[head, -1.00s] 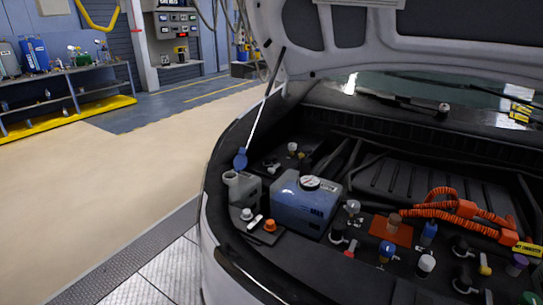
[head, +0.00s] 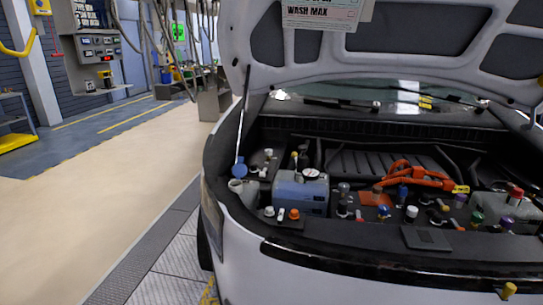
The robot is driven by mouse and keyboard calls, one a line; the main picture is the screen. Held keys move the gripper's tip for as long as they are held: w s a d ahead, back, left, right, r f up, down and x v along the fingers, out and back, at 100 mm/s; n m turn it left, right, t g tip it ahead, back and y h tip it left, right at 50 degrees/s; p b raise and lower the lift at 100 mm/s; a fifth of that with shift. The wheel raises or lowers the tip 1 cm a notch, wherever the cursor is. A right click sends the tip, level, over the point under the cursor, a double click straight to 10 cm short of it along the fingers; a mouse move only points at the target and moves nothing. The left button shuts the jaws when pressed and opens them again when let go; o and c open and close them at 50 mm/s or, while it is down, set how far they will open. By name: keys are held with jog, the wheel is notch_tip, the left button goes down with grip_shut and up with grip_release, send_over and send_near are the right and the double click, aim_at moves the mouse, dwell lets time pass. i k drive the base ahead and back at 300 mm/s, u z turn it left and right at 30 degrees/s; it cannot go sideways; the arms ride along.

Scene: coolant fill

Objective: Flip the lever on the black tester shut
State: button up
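I cannot make out a black tester with a lever for certain in the head view. A flat dark grey rectangular piece (head: 427,238) lies at the front edge of the open engine bay; no lever can be told on it. My gripper is not in view.
The white car (head: 330,275) stands with its hood (head: 420,45) raised on a prop rod (head: 243,125). The bay holds a blue tank (head: 298,195), orange cables (head: 415,173) and several coloured caps. A wall panel (head: 100,50) stands back left. The beige floor at left is clear.

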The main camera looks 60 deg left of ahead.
aim_at(294, 155)
jog(key=u, duration=2)
jog(key=i, duration=1)
